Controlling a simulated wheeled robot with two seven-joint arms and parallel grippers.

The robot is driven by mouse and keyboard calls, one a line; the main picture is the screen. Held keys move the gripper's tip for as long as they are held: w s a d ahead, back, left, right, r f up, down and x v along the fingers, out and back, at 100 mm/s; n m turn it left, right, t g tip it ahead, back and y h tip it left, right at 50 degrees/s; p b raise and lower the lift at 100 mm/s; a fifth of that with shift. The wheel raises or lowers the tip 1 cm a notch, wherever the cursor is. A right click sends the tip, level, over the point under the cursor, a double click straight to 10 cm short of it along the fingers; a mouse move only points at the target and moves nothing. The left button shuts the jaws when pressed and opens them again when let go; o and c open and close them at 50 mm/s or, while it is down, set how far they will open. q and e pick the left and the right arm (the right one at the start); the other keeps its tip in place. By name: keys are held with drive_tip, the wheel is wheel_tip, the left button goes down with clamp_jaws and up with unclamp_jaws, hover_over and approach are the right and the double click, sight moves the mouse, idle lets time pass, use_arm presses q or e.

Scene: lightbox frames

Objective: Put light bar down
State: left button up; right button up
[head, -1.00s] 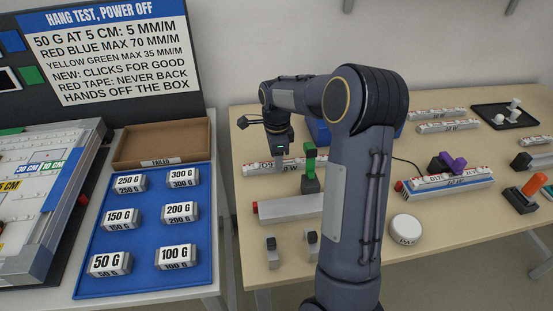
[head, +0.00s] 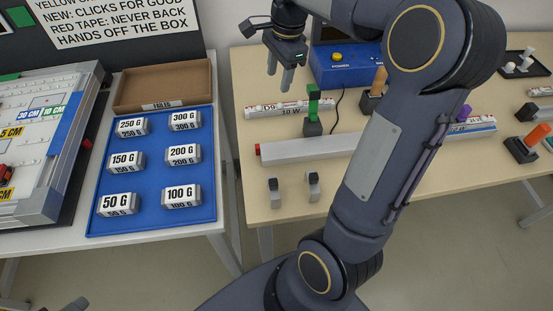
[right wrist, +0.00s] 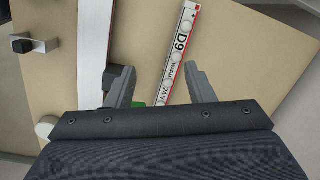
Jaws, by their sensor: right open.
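The light bar (head: 262,111), a white strip with red ends marked D9 and 10 W, lies flat on the wooden table; it also shows in the right wrist view (right wrist: 181,48). My right gripper (head: 279,84) is above and behind it, open and empty. In the right wrist view its two grey fingers (right wrist: 161,70) are spread, with the bar beyond them and nothing between them. A grey piece at the bottom left edge of the head view may be my left gripper.
A long silver bar (head: 320,147) with a red end lies in front. Two small dark-topped blocks (head: 276,192) stand near the table edge. A blue power box (head: 350,72) is behind. A blue tray (head: 150,218) of weights and a cardboard tray (head: 193,82) are left.

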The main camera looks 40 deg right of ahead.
drive_tip(key=s+a+f+n+t+y, duration=0.1)
drive_tip(key=s+a+f+n+t, duration=0.1)
drive_tip(key=s+a+n, duration=0.6)
drive_tip(key=s+a+f+n+t+y, duration=0.1)
drive_tip(key=s+a+n+t+y, duration=0.1)
drive_tip(key=s+a+n, duration=0.6)
drive_tip(key=shift+s+a+f+n+p, duration=0.4)
drive_tip(key=shift+s+n, duration=0.7)
drive_tip(key=shift+s, duration=1.05)
